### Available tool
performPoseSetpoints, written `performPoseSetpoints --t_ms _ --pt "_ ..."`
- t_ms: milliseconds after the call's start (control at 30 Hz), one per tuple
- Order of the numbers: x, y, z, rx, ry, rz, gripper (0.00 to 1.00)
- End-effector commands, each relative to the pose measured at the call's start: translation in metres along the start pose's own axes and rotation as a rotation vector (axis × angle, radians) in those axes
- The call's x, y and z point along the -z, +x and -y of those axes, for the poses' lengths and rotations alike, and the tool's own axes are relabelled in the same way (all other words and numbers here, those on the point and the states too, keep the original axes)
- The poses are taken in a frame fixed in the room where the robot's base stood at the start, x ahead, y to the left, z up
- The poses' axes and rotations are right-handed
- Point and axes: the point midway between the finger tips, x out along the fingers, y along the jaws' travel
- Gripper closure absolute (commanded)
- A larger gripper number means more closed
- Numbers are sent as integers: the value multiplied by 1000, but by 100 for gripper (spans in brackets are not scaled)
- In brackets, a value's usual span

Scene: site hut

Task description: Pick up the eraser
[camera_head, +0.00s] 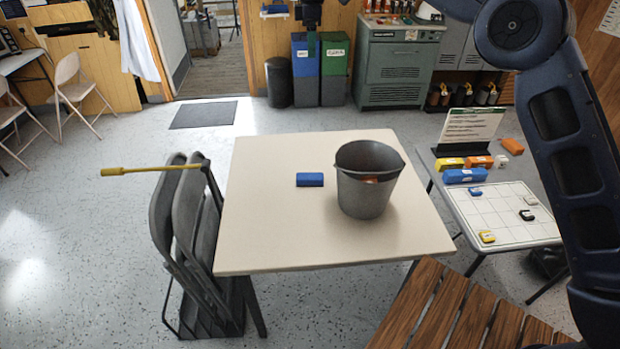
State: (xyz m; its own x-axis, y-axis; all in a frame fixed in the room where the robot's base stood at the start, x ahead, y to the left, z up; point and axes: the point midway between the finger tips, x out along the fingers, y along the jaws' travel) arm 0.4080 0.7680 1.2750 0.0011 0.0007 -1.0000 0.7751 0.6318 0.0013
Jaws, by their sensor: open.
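A small blue block (310,179), which looks like the eraser, lies flat on the cream table (262,225), left of the grey bucket. What seems to be my gripper (311,42) shows only in part at the top edge, dark and pointing down, in front of the blue and green bins. It is well above and apart from the blue block, open, with nothing seen between its fingers. The block is in plain view and nothing covers it.
Folded grey chairs (190,225) with a yellow-handled rod (150,170) are at the table's left. A side table (450,205) holds small blocks and a sign. The table's left and front are clear.

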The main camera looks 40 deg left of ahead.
Motion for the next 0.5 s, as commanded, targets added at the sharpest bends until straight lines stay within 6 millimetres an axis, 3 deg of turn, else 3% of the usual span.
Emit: performPoseSetpoints --t_ms 267,500 --pt "3 31 1 3 -6 1 31" --pt "2 86 1 4 -5 3 31"
